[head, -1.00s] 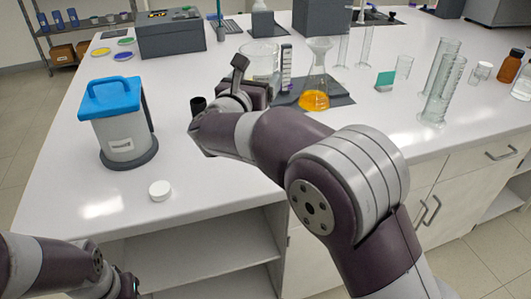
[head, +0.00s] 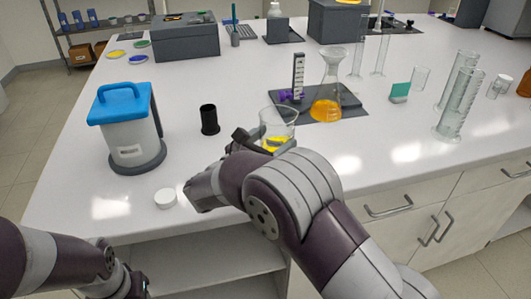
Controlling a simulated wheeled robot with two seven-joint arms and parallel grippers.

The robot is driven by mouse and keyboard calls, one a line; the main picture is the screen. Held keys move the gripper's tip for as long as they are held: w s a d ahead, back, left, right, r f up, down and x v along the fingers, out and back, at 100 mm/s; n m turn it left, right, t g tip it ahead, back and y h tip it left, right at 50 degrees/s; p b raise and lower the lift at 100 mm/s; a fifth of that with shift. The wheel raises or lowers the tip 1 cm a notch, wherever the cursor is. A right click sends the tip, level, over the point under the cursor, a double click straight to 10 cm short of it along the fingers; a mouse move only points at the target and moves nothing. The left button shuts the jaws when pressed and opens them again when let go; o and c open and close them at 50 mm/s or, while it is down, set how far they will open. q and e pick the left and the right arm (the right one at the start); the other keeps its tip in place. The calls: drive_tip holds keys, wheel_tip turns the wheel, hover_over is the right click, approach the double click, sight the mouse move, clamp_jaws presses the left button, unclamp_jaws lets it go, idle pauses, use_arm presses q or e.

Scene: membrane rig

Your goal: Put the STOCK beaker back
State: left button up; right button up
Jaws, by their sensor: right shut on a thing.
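A clear glass beaker (head: 279,120) is at the middle of the head view, with something yellow showing low on it. My right gripper (head: 262,141) is shut on its lower part from the near left side. No lettering on it can be read, and its base is hidden by the gripper, so I cannot tell whether it touches the bench. A dark mat (head: 352,108) lies just beyond it, holding a conical flask (head: 327,104) of orange liquid and an upright scale (head: 298,76). My left arm enters at the lower left; its fingers are out of view.
A blue-lidded grey container (head: 130,135) stands at the left on the white bench (head: 235,75). Glass cylinders (head: 459,100) stand at the right.

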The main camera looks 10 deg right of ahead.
drive_tip(key=shift+w+a+f, duration=0.6)
drive_tip(key=shift+w+a, duration=0.05)
drive_tip(key=shift+w, duration=0.05)
wheel_tip(320, 180, down, 4)
drive_tip(key=shift+r, duration=0.1)
drive_tip(key=shift+f, duration=0.2)
drive_tip(key=o, duration=1.1)
drive_tip(key=shift+r, duration=0.25)
drive_tip(key=b+v, duration=0.1)
drive_tip(key=v, duration=1.1)
drive_tip(key=shift+s, duration=0.1)
